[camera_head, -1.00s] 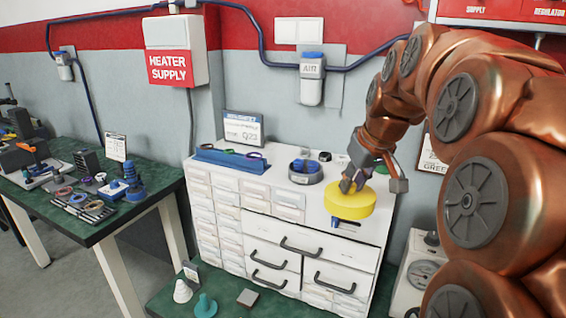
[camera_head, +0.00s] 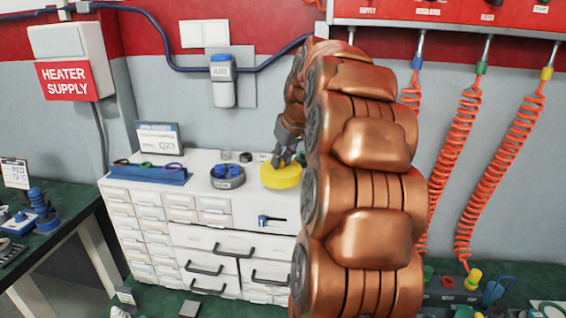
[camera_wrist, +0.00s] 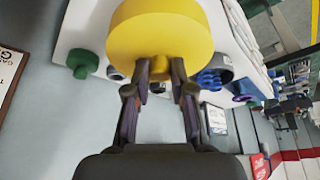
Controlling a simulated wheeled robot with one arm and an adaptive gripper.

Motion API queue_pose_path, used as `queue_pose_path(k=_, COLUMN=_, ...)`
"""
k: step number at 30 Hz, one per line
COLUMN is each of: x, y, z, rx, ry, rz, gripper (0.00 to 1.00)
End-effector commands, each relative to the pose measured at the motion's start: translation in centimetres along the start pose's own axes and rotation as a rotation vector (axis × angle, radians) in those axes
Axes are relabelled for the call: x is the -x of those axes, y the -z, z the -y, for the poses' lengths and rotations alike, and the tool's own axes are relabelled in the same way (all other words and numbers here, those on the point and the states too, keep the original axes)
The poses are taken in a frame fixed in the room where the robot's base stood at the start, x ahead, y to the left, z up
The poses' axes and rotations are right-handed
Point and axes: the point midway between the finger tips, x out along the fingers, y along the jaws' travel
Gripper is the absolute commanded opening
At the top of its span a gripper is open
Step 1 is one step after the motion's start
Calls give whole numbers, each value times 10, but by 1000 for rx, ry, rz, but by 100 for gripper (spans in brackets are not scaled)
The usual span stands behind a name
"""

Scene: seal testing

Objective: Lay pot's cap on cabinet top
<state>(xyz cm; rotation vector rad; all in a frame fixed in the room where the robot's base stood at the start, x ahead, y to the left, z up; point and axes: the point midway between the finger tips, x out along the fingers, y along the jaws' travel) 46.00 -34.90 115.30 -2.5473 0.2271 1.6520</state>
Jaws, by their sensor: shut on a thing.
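The pot's cap appears to be the yellow round disc (camera_head: 281,177). It is over the right part of the white cabinet's top (camera_head: 240,207); I cannot tell whether it touches the surface. My gripper (camera_head: 287,157) reaches down from above and is shut on the cap. In the wrist view, the yellow cap (camera_wrist: 163,35) fills the top middle, with both fingers of my gripper (camera_wrist: 160,78) at its lower edge. Part of the cabinet top is hidden behind my arm and the cap.
A grey round container with blue parts (camera_head: 227,178) stands left of the cap. A blue rack (camera_head: 150,174) and a sign (camera_head: 158,138) stand at the left. Coiled orange hoses (camera_head: 460,150) hang at the right.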

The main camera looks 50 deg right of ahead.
Motion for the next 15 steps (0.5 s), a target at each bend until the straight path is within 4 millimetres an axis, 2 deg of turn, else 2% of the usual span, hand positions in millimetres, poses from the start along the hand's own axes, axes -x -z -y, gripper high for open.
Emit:
queue_pose_path(k=6, x=-7, y=14, z=-14, rx=-2, ry=0, rz=-1, gripper=0)
queue_pose_path(k=15, x=-10, y=18, z=-19, rx=-1, ry=-1, rz=-1, gripper=0)
